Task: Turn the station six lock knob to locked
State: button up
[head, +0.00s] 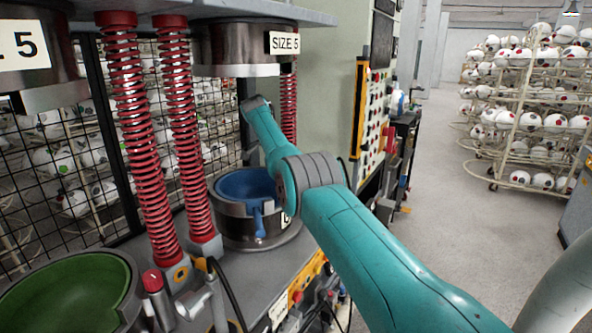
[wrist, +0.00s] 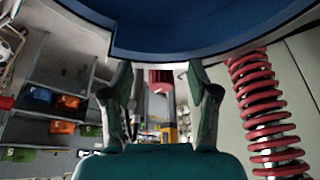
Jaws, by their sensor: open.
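A red knob (wrist: 160,82) shows in the wrist view, just below a blue mould bowl (wrist: 190,38). My gripper (wrist: 160,72) is open. Its two fingers stand on the left and right of the knob in the picture, with a visible gap on each side. I cannot tell how far the knob is from the fingertips. In the head view the blue bowl (head: 243,186) sits in a metal ring on the press bench. My arm hides this station's knob and the gripper there. Which way the knob is turned cannot be made out.
Red coil springs (head: 180,130) stand left of the blue bowl, and one (wrist: 264,105) is close right of my gripper. A green bowl (head: 62,295) and another red knob (head: 152,280) are at the front left. Ball racks (head: 535,110) stand beyond clear floor.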

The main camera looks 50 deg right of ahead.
jog(key=w+a, duration=0.3)
jog(key=a, duration=0.3)
jog(key=shift+w, duration=0.35)
jog(key=s+d+r+n+t, duration=0.2)
jog(key=s+d+r+n, duration=0.35)
jog(key=r, duration=0.25)
jog(key=shift+h, duration=0.3)
jog(key=x, duration=1)
jog(key=shift+s+d+f, duration=0.1)
jog(key=shift+s+d, duration=0.35)
